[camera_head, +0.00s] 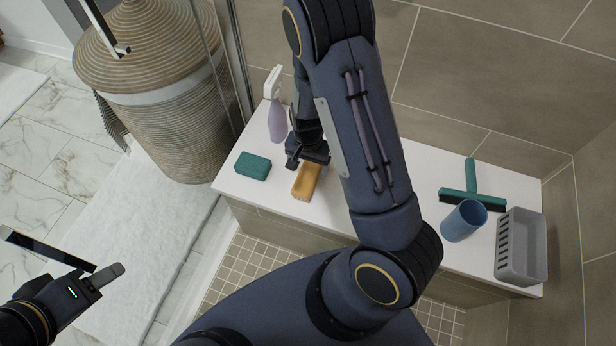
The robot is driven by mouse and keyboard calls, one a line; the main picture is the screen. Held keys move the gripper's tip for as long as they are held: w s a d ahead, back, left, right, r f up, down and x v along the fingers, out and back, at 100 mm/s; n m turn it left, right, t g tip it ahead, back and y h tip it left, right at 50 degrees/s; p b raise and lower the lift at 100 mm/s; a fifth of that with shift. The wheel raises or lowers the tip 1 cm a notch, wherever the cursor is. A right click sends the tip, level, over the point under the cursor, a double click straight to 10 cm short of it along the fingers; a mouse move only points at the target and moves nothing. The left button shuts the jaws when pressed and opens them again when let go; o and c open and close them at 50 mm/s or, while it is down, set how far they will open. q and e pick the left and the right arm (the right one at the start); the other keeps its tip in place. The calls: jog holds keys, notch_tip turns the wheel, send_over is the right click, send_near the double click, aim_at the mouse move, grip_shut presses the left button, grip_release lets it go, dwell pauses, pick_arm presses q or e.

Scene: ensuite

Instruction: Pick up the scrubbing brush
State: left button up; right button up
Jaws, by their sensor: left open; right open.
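The scrubbing brush appears to be the tan wooden block (306,183) lying on the white ledge (405,235); its bristles are not visible. My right gripper (307,158) is open at the brush's far end, overlapping it in the picture. Whether it touches the brush or hovers above it, I cannot tell. My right arm crosses the middle of the view and hides part of the ledge. My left gripper (70,262) is open and empty at the lower left, over the floor and bath mat, well away from the brush.
A green sponge-like block (253,166) lies left of the brush, and a purple spray bottle (277,118) stands behind. A squeegee (471,190), blue cup (464,221) and grey basket (521,247) are at the ledge's right. A woven hamper (160,100) stands left; tiled wall is behind.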

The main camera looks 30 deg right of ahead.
aim_at(309, 173)
jog(key=f+b, duration=0.1)
jog(key=f, duration=0.3)
jog(key=shift+s+f, duration=0.15)
jog(key=shift+s, duration=0.05)
jog(key=c, duration=1.2)
jog(key=shift+r, duration=0.2)
jog(key=shift+r+p, duration=0.3)
jog(key=shift+r, duration=0.35)
jog(key=s+a+r+p, duration=0.1)
jog(key=r, duration=0.2)
jog(key=s+a+r+p, duration=0.1)
jog(key=s+r, duration=0.1)
jog(key=s+a+r+p, duration=0.1)
jog(key=r, duration=0.2)
jog(key=shift+s+r, duration=0.3)
jog(key=shift+s, duration=0.05)
jog(key=s+a+r, duration=0.1)
jog(key=s, duration=0.1)
jog(key=s+a+r+p, duration=0.1)
jog(key=s+a, duration=0.1)
jog(key=s, duration=0.1)
jog(key=s+a+r+p, duration=0.1)
jog(key=s, duration=0.1)
jog(key=shift+s+a, duration=0.15)
jog(key=shift+a, duration=0.05)
